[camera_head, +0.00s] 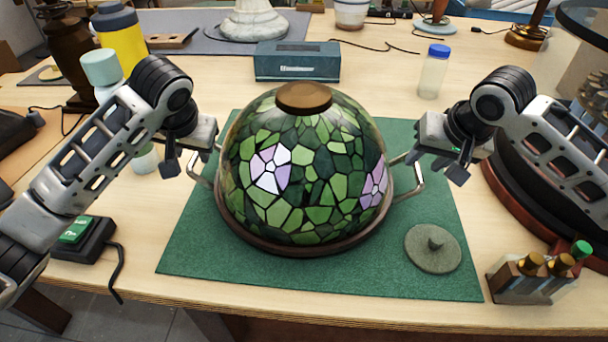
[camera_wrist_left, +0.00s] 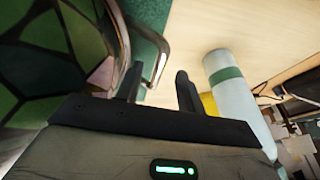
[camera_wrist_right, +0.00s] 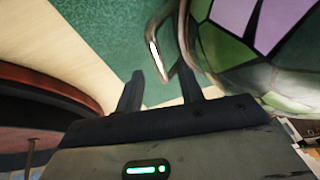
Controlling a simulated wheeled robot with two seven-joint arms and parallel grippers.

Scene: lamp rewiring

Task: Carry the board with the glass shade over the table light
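The domed glass shade (camera_head: 300,165), green with lilac flowers and a brown cap, sits on a round brown board (camera_head: 300,247) on the green mat. The board has a metal handle at each side, left (camera_head: 196,170) and right (camera_head: 413,187). My left gripper (camera_head: 192,163) is open at the left handle, which shows near its fingers in the left wrist view (camera_wrist_left: 160,62). My right gripper (camera_head: 434,166) is open at the right handle, which shows near its fingers in the right wrist view (camera_wrist_right: 156,50). I cannot tell which thing is the table light.
A grey round lid (camera_head: 432,255) lies on the mat (camera_head: 330,280) at right. A rack of small bottles (camera_head: 530,280) and a dark red round base (camera_head: 520,190) stand at right. A blue-grey box (camera_head: 297,62) and white lamp base (camera_head: 255,22) stand behind the shade.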

